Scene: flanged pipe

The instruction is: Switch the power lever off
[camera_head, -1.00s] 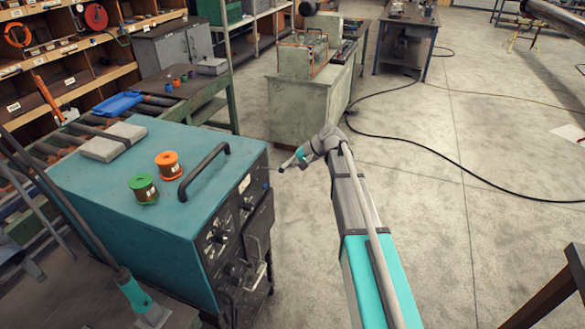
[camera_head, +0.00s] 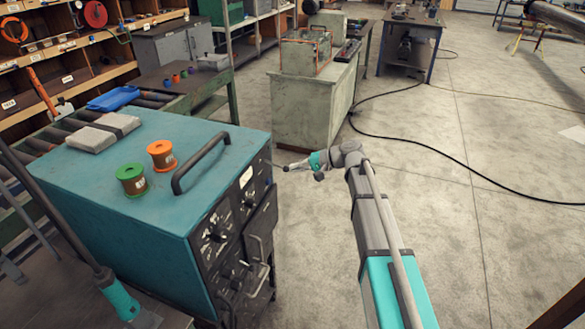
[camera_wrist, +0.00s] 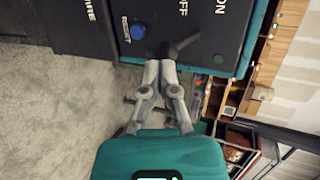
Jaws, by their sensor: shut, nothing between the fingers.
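The teal welding cabinet (camera_head: 110,170) has a black front panel (camera_head: 262,190) facing my arm. In the wrist view, the black panel (camera_wrist: 105,25) shows a blue button marked RESET (camera_wrist: 138,32), the words OFF and ON, and a small green button (camera_wrist: 218,59). A dark power lever (camera_wrist: 182,45) sticks out below the OFF mark, its end pointing right in the picture. My gripper (camera_wrist: 158,64) is shut and empty, its tips just below the lever's base; I cannot tell whether they touch. In the head view, my gripper (camera_head: 288,167) is beside the panel's far upper corner.
A green spool (camera_head: 132,180), an orange spool (camera_head: 161,155) and a black handle (camera_head: 201,162) are on the cabinet top. A pale cabinet (camera_head: 308,110) stands beyond my gripper.

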